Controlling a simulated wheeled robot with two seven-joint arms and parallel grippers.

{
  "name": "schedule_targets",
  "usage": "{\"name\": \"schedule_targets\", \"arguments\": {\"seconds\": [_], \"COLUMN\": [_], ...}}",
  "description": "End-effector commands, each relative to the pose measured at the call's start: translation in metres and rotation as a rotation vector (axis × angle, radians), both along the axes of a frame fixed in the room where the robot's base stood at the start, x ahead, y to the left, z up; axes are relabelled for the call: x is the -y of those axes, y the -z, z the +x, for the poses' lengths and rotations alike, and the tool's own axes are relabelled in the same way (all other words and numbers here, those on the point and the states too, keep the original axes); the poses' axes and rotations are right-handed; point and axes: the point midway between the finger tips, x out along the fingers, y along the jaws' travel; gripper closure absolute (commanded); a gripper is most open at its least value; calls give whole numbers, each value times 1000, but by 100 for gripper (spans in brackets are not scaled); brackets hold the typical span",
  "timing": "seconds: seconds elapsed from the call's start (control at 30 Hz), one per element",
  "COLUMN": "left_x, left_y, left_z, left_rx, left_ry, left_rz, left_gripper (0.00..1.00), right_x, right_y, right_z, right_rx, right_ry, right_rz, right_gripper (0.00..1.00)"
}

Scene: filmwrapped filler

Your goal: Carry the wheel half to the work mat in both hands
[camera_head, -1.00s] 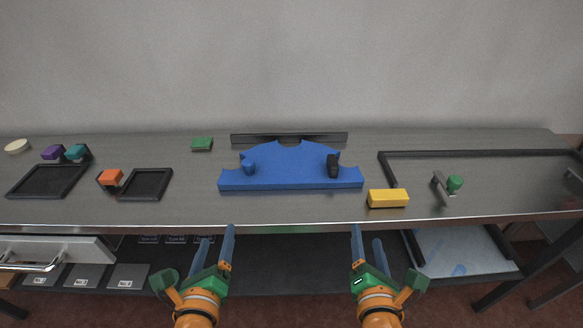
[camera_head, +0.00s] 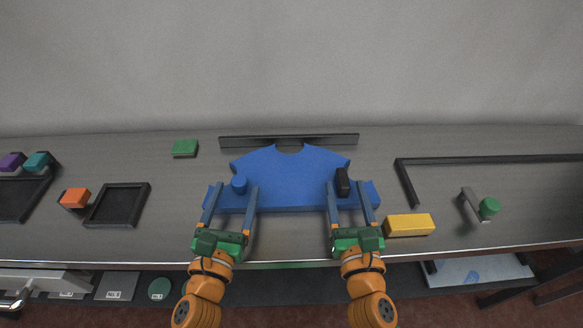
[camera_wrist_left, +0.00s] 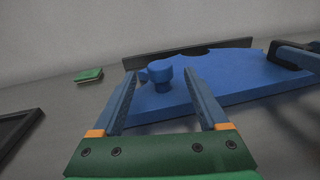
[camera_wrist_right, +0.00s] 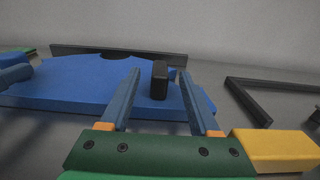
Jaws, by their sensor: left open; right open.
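The blue wheel half (camera_head: 290,178) lies flat on the grey table, its straight edge toward me. A blue knob (camera_head: 239,184) stands on its left side and a black upright grip (camera_head: 342,182) on its right side. My left gripper (camera_head: 231,189) is open, its fingertips on either side of the blue knob; the left wrist view shows the knob (camera_wrist_left: 159,74) just past the fingertips. My right gripper (camera_head: 349,192) is open and reaches toward the black grip, which shows between the fingers in the right wrist view (camera_wrist_right: 160,80). The work mat may be the black-framed area (camera_head: 480,160) at right; I cannot tell.
A dark bar (camera_head: 289,140) stands behind the wheel half. A yellow block (camera_head: 409,225) lies right of my right gripper. A bracket with a green knob (camera_head: 488,207) is further right. A green block (camera_head: 185,148), orange block (camera_head: 75,197) and black tray (camera_head: 117,205) lie at left.

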Motion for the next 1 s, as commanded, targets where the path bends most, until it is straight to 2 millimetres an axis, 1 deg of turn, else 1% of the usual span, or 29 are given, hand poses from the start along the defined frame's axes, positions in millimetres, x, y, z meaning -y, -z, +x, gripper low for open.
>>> {"name": "schedule_targets", "arguments": {"seconds": [0.27, 0.37, 0.6, 0.7, 0.8, 1.0], "left_x": [0, 2, 8, 9, 10, 10], "left_y": [0, 0, 0, 0, 0, 0], "left_z": [2, 12, 51, 62, 69, 70], "left_rx": [0, 3, 2, 0, 0, -1], "left_ry": [-1, -1, -1, -2, -1, -1], "left_rz": [-1, -1, -2, -1, -2, -3], "left_gripper": [23, 23, 23, 23, 23, 23], "right_x": [0, 0, 0, 0, -1, -1], "right_y": [0, -1, -1, 0, 0, 1], "right_z": [2, 13, 52, 63, 69, 71], "right_rx": [1, 3, 2, 1, 0, -1], "right_ry": [0, 0, 1, 1, 1, 1], "right_rz": [1, 1, 2, 1, 2, 2], "right_gripper": [38, 38, 38, 38, 38, 38]}}
